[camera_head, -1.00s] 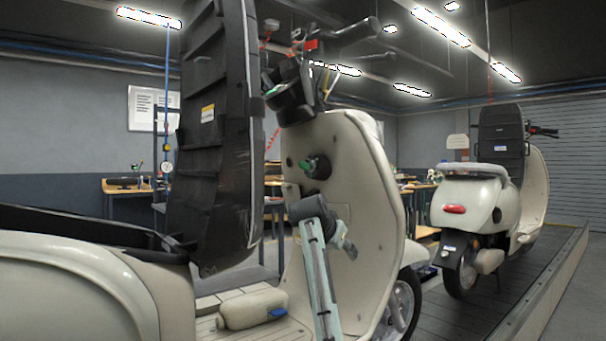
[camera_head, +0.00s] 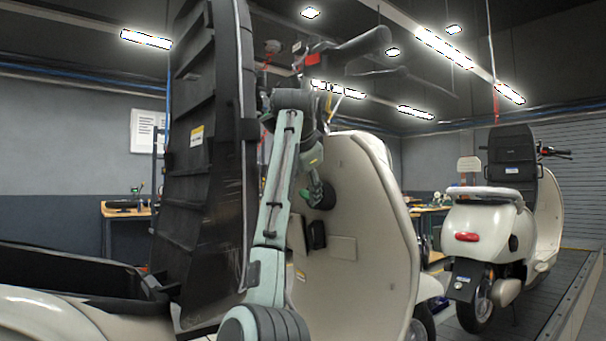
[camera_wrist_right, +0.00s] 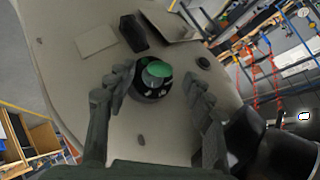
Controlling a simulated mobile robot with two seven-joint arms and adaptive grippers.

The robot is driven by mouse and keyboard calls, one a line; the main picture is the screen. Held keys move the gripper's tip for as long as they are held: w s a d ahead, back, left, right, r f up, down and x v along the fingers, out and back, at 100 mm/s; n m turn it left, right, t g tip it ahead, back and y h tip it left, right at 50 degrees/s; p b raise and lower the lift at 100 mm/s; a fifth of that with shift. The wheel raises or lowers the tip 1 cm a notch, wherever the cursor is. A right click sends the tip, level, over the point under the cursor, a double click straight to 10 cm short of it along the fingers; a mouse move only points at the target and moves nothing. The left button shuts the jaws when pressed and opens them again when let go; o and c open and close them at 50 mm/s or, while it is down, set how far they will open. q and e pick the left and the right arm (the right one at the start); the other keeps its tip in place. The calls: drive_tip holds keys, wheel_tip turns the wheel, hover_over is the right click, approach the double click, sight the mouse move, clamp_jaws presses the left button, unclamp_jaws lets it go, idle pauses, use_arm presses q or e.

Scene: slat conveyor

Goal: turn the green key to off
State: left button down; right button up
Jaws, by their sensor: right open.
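The green key (camera_wrist_right: 157,70) sits in a round black lock (camera_wrist_right: 152,90) on the scooter's cream front panel (camera_wrist_right: 105,70). In the right wrist view, my right gripper (camera_wrist_right: 160,76) is open, with one finger on each side of the key and lock. I see no clear contact; the fingers appear apart from the key. In the head view, my right gripper (camera_head: 313,178) hangs down from the raised wrist, at the black lock (camera_head: 324,196), and mostly hides the key. My left gripper is not in view.
The raised black seat (camera_head: 205,150) stands close left of my right arm. The handlebar (camera_head: 355,47) is above. A second scooter (camera_head: 485,225) stands farther along the conveyor.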

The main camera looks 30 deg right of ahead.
drive_tip(key=shift+x, duration=0.95)
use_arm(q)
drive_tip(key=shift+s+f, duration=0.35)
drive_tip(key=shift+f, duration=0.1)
